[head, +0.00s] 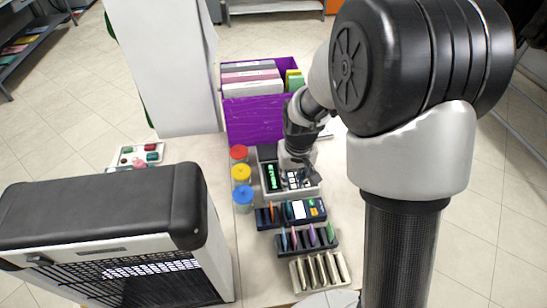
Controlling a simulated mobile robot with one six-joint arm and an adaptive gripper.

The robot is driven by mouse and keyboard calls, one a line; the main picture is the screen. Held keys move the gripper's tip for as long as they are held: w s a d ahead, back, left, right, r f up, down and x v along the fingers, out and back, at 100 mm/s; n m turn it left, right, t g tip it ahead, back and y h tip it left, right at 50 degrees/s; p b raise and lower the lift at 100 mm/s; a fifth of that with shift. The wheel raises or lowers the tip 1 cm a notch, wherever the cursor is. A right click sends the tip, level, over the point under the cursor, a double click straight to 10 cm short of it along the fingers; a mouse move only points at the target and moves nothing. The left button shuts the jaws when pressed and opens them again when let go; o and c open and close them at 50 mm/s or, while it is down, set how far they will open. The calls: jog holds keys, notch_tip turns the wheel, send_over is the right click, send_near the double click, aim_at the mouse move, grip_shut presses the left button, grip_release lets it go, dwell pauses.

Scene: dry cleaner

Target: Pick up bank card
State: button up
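No bank card can be told for certain at this size. Several thin upright coloured pieces stand in a dark rack (307,249) on the counter, and they may be cards. A dark holder (305,211) just behind it has an orange piece and a device with a light screen.
A purple box (262,121) of folders stands behind my gripper. Jars with red, yellow (241,174) and blue lids line the left. A pale slotted rack (320,284) is at the front. A large black-topped machine (100,205) fills the left foreground; a small tray (127,161) lies beyond it.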

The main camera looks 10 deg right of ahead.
aim_at(288, 205)
jog(key=shift+w+f+b, duration=0.4)
jog(key=shift+f+b, duration=0.5)
jog(key=shift+f, duration=2.15)
jog(key=shift+w+f+b, duration=0.35)
jog(key=shift+f+b, duration=0.5)
jog(key=shift+f, duration=2.25)
jog(key=shift+w+f+b, duration=0.4)
jog(key=shift+f+b, duration=0.5)
jog(key=shift+f, duration=2.15)
jog(key=shift+r, duration=0.1)
jog(key=shift+c, duration=0.3)
grip_shut()
